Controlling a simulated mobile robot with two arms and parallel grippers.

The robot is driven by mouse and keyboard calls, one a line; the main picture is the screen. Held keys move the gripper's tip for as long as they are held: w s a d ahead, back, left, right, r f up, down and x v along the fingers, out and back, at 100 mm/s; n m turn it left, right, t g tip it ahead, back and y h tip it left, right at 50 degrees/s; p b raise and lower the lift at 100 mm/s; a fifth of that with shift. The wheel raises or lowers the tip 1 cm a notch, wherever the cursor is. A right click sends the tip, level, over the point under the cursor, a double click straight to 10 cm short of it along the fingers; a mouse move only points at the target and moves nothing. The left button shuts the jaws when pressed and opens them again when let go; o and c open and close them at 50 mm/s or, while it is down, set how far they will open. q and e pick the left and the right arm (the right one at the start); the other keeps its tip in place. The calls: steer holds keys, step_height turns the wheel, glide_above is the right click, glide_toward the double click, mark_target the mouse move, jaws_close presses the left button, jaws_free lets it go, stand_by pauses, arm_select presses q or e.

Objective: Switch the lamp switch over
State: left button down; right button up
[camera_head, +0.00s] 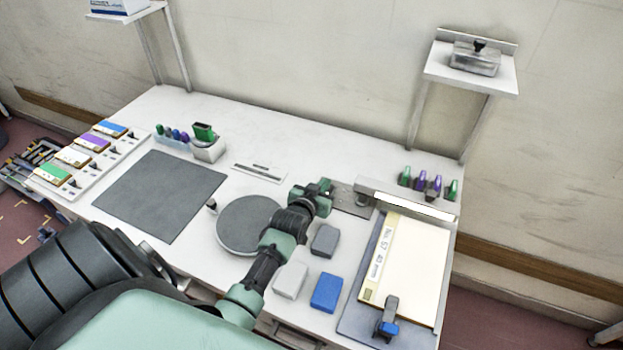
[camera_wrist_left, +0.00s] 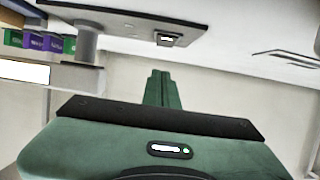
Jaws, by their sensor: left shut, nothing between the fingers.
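The lamp has a lit white bar (camera_head: 415,206) over the right of the table. It stands on a dark flat base plate (camera_head: 354,207), which also shows at the top of the left wrist view (camera_wrist_left: 120,19) with the lamp's grey post (camera_wrist_left: 87,42). A small dark block with a bright white face, seemingly the lamp switch (camera_wrist_left: 170,39), sits on the plate's edge; which way it is set I cannot tell. My left gripper (camera_head: 326,187) is shut and empty beside the base plate; its fingers (camera_wrist_left: 162,88) appear just apart from the switch. My right gripper is not in view.
A round grey disc (camera_head: 246,225) and grey, white and blue blocks (camera_head: 326,292) lie near my left arm. A dark mat (camera_head: 160,194) lies left.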

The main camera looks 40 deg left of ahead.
arm_select(q)
steer(key=v, duration=0.3)
steer(key=shift+s+d+r+b, duration=0.1)
steer(key=shift+s+r+b, duration=0.05)
steer(key=shift+s+b, duration=0.2)
steer(key=v, duration=0.2)
steer(key=f+b+v, duration=0.1)
steer(key=v, duration=0.2)
steer(key=shift+s+d, duration=0.1)
steer(key=shift+s, duration=0.3)
steer(key=shift+s+d+b, duration=0.1)
steer(key=shift+s+b, duration=0.2)
steer(key=shift+s, duration=0.05)
steer(key=shift+s+d+r, duration=0.1)
steer(key=shift+s+r, duration=0.15)
steer(key=shift+s, duration=0.05)
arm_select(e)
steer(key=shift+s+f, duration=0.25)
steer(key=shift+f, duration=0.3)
